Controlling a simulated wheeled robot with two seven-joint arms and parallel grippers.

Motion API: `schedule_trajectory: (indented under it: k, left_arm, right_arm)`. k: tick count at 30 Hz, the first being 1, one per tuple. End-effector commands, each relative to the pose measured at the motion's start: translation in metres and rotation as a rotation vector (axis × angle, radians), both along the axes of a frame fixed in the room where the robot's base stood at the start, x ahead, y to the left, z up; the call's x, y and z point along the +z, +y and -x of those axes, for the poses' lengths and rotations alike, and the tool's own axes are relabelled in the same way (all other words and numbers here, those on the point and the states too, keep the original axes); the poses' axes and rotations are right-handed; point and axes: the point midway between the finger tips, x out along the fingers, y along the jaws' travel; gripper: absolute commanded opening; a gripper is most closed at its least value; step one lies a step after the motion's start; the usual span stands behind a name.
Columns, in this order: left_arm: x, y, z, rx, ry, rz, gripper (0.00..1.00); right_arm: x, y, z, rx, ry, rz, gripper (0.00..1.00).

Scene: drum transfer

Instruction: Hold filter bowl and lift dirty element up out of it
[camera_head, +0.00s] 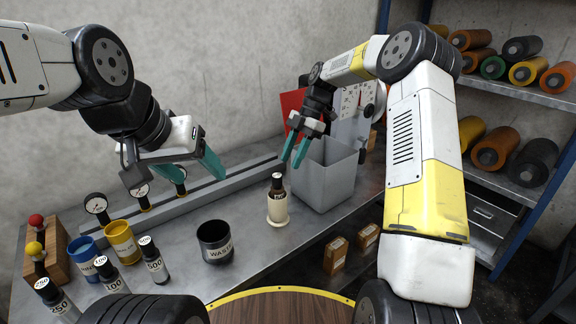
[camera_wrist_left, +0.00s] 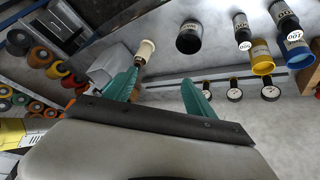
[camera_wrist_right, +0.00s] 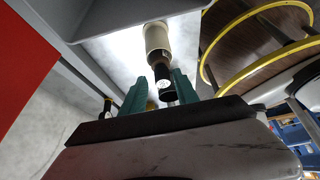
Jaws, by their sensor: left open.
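A cream cylindrical bowl (camera_head: 278,213) with a wider foot stands upright on the bench; I take it as the filter bowl. A dark element (camera_head: 277,182) with a white label stands up out of its top. Both show in the right wrist view, the bowl (camera_wrist_right: 157,42) and the dark element (camera_wrist_right: 166,88). My right gripper (camera_head: 294,163) is open and empty, above and slightly right of the element. My left gripper (camera_wrist_left: 160,88) is open and empty, high over the bench to the left of the bowl. The element's lower part is hidden inside the bowl.
A black WASTE bin (camera_head: 215,243) stands left of the bowl. A grey open box (camera_head: 325,178) stands close right. Blue (camera_head: 84,254) and yellow (camera_head: 122,242) cups and several labelled dark cylinders are at the left. A rail with gauges runs behind. Bench in front of the bowl is clear.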

Motion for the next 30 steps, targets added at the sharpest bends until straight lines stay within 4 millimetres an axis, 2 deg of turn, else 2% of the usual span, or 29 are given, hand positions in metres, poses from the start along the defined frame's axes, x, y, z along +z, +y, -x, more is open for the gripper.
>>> schedule_trajectory:
  k: [5, 14, 21, 24, 30]
  left_arm:
    - [-0.012, -0.005, -0.034, -0.016, -0.008, -0.008, 0.78]
    - [-0.061, -0.029, -0.123, -0.072, -0.064, -0.041, 0.78]
    - [-0.116, -0.058, -0.179, -0.134, -0.115, -0.066, 0.78]
    - [-0.142, -0.072, -0.198, -0.165, -0.137, -0.076, 0.78]
    - [-0.199, -0.103, -0.222, -0.238, -0.181, -0.088, 0.78]
  right_arm:
    - [0.0, 0.0, 0.0, 0.0, 0.0, 0.0, 0.36]
    - [0.0, 0.0, 0.0, -0.001, 0.0, 0.001, 0.36]
    - [0.0, 0.0, 0.0, -0.002, 0.0, 0.001, 0.36]
    - [0.0, 0.0, 0.0, -0.002, 0.0, 0.001, 0.36]
    - [0.0, 0.0, 0.0, -0.002, 0.0, 0.001, 0.36]
